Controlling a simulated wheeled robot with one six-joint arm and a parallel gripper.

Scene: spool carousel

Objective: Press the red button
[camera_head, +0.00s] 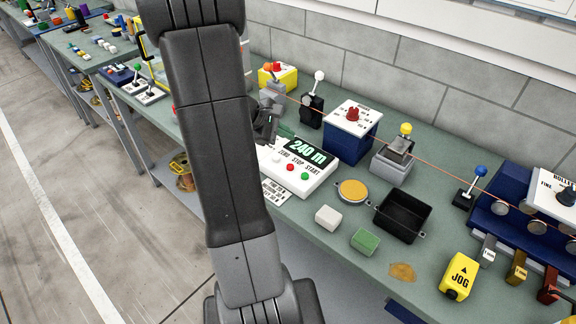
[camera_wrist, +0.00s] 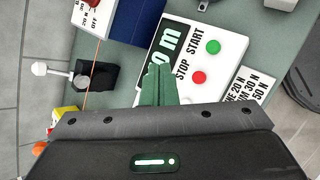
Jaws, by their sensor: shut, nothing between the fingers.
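The white counter box (camera_head: 311,185) stands on the green bench with a display reading 240 m. Its red button (camera_head: 290,168) sits by the STOP label, beside the green button (camera_head: 305,176) by START. In the wrist view the red button (camera_wrist: 198,77) and green button (camera_wrist: 213,46) are both uncovered. My gripper (camera_wrist: 158,72) is shut and empty; its green fingertips appear over the display edge, to the left of the red button. In the head view my gripper (camera_head: 286,131) shows partly behind my arm, at the box's back edge. Its height above the box is hard to tell.
A blue box with a red knob (camera_head: 353,113) stands behind the counter. A white-knobbed lever (camera_head: 318,76) stands nearby. A yellow disc (camera_head: 352,191), black tray (camera_head: 404,215) and white block (camera_head: 328,217) lie to the right. An orange line (camera_head: 440,160) stretches across the bench.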

